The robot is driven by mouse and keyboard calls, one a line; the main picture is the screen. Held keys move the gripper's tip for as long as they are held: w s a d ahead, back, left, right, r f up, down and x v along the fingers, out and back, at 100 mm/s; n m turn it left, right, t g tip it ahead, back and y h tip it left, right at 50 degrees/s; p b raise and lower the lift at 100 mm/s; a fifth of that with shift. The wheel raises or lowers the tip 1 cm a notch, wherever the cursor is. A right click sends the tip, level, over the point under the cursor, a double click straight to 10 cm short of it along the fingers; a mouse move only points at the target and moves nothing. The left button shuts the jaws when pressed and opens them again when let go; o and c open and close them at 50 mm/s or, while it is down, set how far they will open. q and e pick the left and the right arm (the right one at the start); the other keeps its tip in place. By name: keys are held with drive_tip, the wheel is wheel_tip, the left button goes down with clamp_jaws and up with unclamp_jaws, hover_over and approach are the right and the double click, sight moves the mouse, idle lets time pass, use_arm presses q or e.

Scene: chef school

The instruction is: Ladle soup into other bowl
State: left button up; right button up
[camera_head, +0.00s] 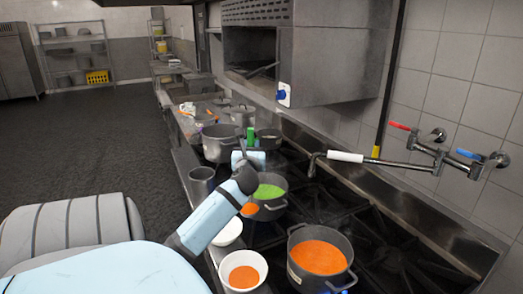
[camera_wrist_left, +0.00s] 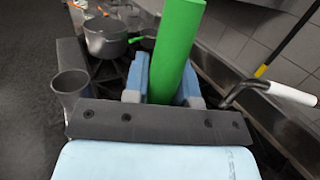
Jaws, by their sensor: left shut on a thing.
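My left gripper (camera_head: 248,160) is shut on the green handle of a ladle (camera_head: 250,138); the handle (camera_wrist_left: 177,50) also stands between the blue fingers (camera_wrist_left: 163,75) in the left wrist view. An orange patch (camera_head: 250,210), which looks like the ladle's filled scoop, shows below my wrist, in front of the pot of green soup (camera_head: 270,192). A white bowl (camera_head: 232,284) at the counter's front edge holds orange soup. Another white bowl (camera_head: 227,234) stands behind it, partly hidden by my arm; its content is unclear. A dark pot (camera_head: 297,275) holds orange soup. My right gripper is out of view.
A grey metal cup (camera_head: 201,185) stands left of the green soup pot. A larger pot (camera_head: 217,147) is farther back. A wall faucet with a white-sleeved spout (camera_head: 345,156) reaches over the stove from the right. Black burner grates (camera_head: 375,240) at right are free.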

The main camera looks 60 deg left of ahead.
use_arm(q)
drive_tip(key=s+a, duration=0.6)
drive_tip(key=a, duration=0.4)
drive_tip(key=shift+s, duration=0.2)
drive_tip(key=shift+a, duration=0.15)
